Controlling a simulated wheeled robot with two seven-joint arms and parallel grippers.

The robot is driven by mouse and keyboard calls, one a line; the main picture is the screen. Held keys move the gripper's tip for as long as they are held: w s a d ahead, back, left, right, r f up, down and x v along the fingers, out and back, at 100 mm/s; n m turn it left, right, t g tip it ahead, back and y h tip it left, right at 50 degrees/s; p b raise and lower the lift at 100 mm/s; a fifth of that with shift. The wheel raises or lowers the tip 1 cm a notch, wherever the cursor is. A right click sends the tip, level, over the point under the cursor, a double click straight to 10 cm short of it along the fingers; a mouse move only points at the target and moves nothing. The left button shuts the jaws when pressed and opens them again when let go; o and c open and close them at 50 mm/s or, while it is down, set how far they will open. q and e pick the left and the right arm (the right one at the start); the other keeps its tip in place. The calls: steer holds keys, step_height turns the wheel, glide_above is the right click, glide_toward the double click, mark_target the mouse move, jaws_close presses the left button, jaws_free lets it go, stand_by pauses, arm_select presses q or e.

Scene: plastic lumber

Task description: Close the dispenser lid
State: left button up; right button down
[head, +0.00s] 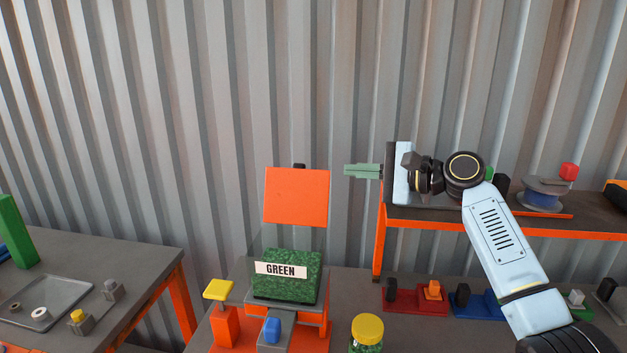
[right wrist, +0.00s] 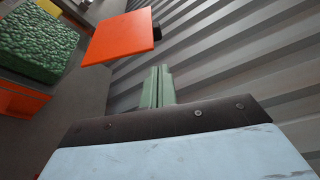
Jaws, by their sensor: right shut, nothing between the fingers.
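The dispenser lid is an orange square plate (head: 297,196). In the head view it stands open and upright behind the dispenser's clear hopper, with a small dark piece at its top edge. The hopper holds green granules (head: 287,277) and bears a white label reading GREEN. The lid also shows in the right wrist view (right wrist: 120,37), beyond the fingertips. My right gripper (head: 347,170) is shut and empty, pointing left. Its fingertips are a little right of the lid's upper right edge in the picture, apparently apart from it. The green fingers show together in the right wrist view (right wrist: 163,70). My left gripper is not visible.
A yellow-lidded jar (head: 367,330) stands right of the dispenser. An orange-framed shelf (head: 400,218) with a blue spool (head: 544,196) stands behind my right arm. Red and blue holders sit below it. A side table (head: 140,262) with a tray is at left. A corrugated wall is behind.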

mark_target(297, 193)
steer(key=x, duration=1)
stand_by(0.3)
